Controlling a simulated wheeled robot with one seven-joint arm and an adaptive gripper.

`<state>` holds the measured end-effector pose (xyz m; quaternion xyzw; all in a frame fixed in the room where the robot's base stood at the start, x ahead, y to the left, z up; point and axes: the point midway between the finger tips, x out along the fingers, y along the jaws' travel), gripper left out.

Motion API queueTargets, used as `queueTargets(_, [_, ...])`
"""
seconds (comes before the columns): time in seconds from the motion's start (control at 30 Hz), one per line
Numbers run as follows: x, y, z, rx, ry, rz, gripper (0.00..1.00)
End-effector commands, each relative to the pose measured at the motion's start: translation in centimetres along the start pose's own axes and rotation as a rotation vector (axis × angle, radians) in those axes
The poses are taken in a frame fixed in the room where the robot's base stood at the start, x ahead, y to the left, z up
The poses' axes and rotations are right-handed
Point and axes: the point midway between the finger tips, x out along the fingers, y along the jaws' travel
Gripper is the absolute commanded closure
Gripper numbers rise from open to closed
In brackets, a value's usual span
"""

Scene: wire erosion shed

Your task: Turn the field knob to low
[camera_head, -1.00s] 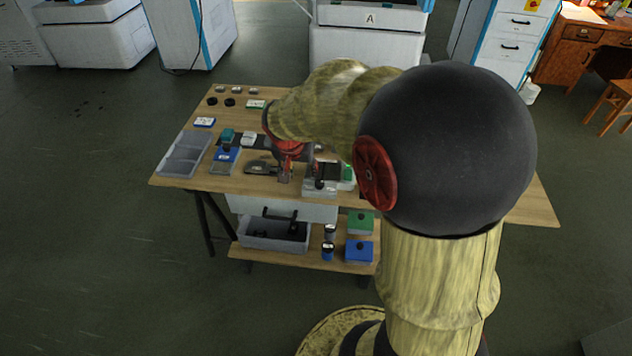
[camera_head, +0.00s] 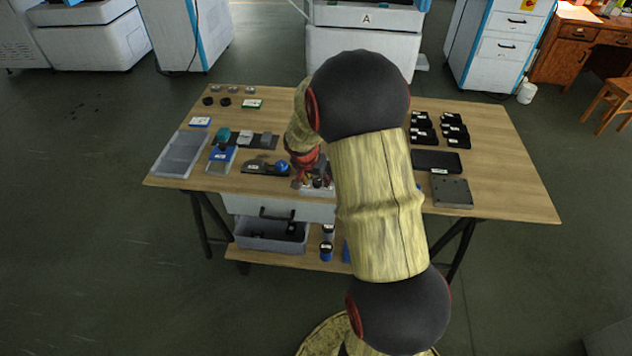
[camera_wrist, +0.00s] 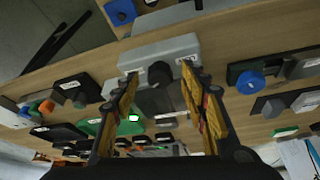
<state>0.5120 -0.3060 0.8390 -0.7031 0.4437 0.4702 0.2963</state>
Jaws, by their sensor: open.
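A light grey box with a black knob (camera_wrist: 160,74) on its face and a small label to each side shows in the wrist view; the box body (camera_wrist: 130,62) is pale. The label writing is too small to read, and I cannot tell the knob's setting. My gripper (camera_wrist: 159,80) is open, its yellow-padded fingers to either side of the knob in the picture, with nothing held. I cannot tell whether they touch it. In the head view the grey box (camera_head: 311,191) sits near the table's front edge, partly hidden by my gripper and arm.
A dark device with a blue knob (camera_head: 282,167) stands just left on the table, also in the wrist view (camera_wrist: 250,82). A grey tray (camera_head: 180,154) lies at the left. Black boxes (camera_head: 436,161) and a grey plate (camera_head: 452,192) lie at the right.

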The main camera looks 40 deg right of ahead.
Motion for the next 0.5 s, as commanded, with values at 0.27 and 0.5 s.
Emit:
queueTargets(0.27, [0.27, -0.01, -0.03, 0.001, 0.000, 0.000, 0.56])
queueTargets(0.5, [0.26, -0.01, -0.03, 0.001, 0.000, 0.000, 0.68])
